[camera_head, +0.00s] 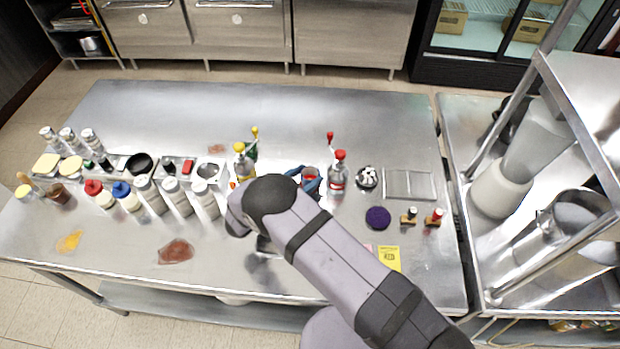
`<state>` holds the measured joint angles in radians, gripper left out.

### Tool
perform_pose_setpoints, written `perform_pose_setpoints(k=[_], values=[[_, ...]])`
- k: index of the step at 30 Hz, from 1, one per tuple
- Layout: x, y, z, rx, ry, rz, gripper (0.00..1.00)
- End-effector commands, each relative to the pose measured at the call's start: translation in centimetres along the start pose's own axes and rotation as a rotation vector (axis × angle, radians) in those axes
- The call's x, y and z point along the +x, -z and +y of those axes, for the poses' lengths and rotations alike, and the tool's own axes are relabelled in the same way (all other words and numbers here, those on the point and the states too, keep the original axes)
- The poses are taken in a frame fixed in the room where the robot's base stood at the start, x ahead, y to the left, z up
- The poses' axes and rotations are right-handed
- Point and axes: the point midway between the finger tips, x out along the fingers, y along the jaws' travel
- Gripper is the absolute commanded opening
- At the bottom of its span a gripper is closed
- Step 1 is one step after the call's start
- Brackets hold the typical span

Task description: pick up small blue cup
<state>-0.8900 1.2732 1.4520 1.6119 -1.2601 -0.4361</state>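No thing shows clearly as a small blue cup. A small blue item (311,185) lies around or beside a reddish container near the table's middle, partly behind my arm; its shape is too small to tell. A round dark blue-purple thing (378,217) sits on the table right of my arm; I cannot tell whether it is a cup or a flat pad. My arm reaches in from the lower right, and its bent joint covers the middle of the table. My gripper is hidden behind the arm, so its opening and any contents do not show.
A steel table (330,110) has a clear back half. Several bottles (150,194) and containers line its left side. Red-topped bottles (338,178), a wire rack (409,184) and two small stamp-like items stand right of centre. A blender (505,180) and shelf frame stand at right.

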Motion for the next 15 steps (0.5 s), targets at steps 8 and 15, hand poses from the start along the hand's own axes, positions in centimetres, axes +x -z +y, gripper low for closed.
perform_pose_setpoints(k=[8,15], values=[[-0.03,0.05,0.00,0.000,0.000,0.001,0.16],[-0.10,0.29,-0.01,0.000,0.000,0.001,0.16]])
